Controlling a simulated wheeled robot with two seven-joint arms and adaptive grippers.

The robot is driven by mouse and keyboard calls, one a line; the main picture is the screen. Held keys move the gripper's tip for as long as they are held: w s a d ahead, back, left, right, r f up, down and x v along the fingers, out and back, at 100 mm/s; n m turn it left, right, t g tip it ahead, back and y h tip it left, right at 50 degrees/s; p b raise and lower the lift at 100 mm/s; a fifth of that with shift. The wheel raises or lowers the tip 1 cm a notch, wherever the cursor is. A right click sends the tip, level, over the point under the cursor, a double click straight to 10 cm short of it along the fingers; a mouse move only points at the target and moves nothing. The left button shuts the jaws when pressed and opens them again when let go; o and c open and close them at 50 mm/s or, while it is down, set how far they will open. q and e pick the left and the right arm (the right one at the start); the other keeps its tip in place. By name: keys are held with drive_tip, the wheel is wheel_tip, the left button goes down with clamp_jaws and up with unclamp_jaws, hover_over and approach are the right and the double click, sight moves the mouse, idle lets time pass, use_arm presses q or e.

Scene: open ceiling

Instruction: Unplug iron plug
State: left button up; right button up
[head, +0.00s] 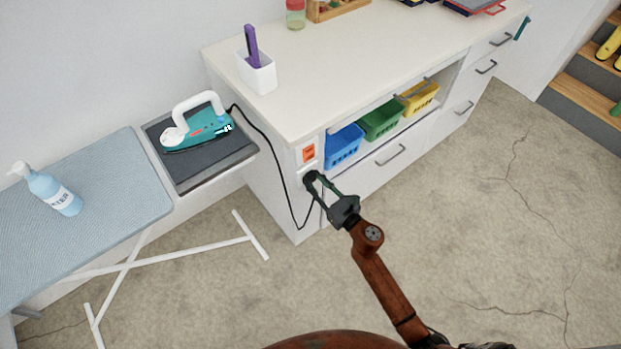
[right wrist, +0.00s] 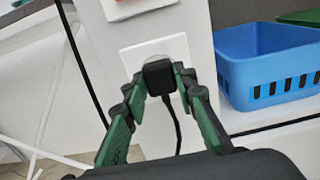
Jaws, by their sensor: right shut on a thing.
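The iron (head: 198,125), teal with a white handle, rests on the dark pad (head: 200,158) at the end of the ironing board. Its black cord (head: 276,152) runs over the cabinet's side and hangs down to the plug. The black plug (right wrist: 159,77) is at the white wall socket (right wrist: 152,52) on the cabinet end. My right gripper (head: 315,180) is shut on the plug; its green-padded fingers sit on both sides of it in the right wrist view (right wrist: 160,84). I cannot tell whether the plug is fully seated. My left gripper is not in view.
An orange switch (head: 309,153) sits above the socket. Blue (head: 344,146), green (head: 382,121) and yellow (head: 419,96) baskets fill the open shelf beside it. The ironing board (head: 90,215) holds a spray bottle (head: 54,191). The floor on the right is clear.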

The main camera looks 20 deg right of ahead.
clamp_jaws()
drive_tip(key=shift+s, duration=0.1)
drive_tip(key=shift+v, duration=2.95)
